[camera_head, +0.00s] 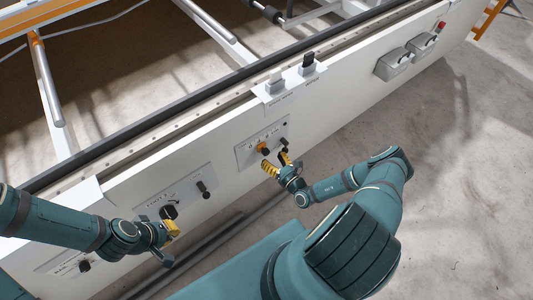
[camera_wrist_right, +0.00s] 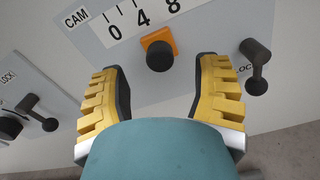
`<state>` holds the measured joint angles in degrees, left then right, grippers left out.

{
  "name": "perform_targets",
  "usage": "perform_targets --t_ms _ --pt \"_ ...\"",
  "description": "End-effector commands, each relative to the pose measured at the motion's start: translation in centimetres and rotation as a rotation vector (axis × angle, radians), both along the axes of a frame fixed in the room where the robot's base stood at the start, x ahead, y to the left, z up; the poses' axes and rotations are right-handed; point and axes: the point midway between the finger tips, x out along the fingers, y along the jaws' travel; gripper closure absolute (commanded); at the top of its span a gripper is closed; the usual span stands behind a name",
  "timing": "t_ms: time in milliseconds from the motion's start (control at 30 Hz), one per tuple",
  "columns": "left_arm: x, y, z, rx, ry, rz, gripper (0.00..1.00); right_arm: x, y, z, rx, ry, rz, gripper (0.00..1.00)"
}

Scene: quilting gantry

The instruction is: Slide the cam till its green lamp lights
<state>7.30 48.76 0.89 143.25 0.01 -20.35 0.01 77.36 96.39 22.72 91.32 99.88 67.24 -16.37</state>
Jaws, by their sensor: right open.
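The cam panel (camera_head: 246,156) is a grey plate on the white machine side, with a scale marked 0, 4, 8 in the right wrist view. The cam slider (camera_wrist_right: 157,40) is an orange pointer with a black knob (camera_wrist_right: 160,56), close to the 4–8 part of the scale. My right gripper (camera_wrist_right: 160,78) is open, its yellow fingers on either side of the knob's line and apart from it. A black lock lever (camera_wrist_right: 256,68) stands to its right. A small dark dot (camera_head: 285,124) on the panel may be the lamp; no green glow shows. My left gripper (camera_head: 170,232) is at the lower left panel.
Another panel (camera_head: 150,203) with a black knob and lever lies to the left. Two switches (camera_head: 308,64) stand on the top edge above the cam panel. Grey boxes (camera_head: 393,64) and a red button (camera_head: 441,26) are further right. Concrete floor is open at right.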

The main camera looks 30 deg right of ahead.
Motion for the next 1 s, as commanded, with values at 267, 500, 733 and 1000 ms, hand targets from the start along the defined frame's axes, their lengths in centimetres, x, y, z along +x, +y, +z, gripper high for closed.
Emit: perform_targets --t_ms 267,500,733,1000 --pt "0.2 0.0 -0.8 0.000 -0.004 0.001 1.00 3.7 0.3 -0.1 0.000 -0.001 0.002 0.37" --pt "0.2 0.0 -0.9 0.001 -0.005 0.001 1.00 4.4 0.4 0.0 0.000 0.001 0.001 0.37" --pt "0.2 0.0 -0.9 0.001 -0.005 0.001 1.00 4.4 0.4 0.0 0.000 0.001 0.001 0.53" --pt "0.2 0.0 -0.9 0.001 -0.005 0.001 1.00 4.4 0.4 0.0 0.000 0.000 0.001 1.00"
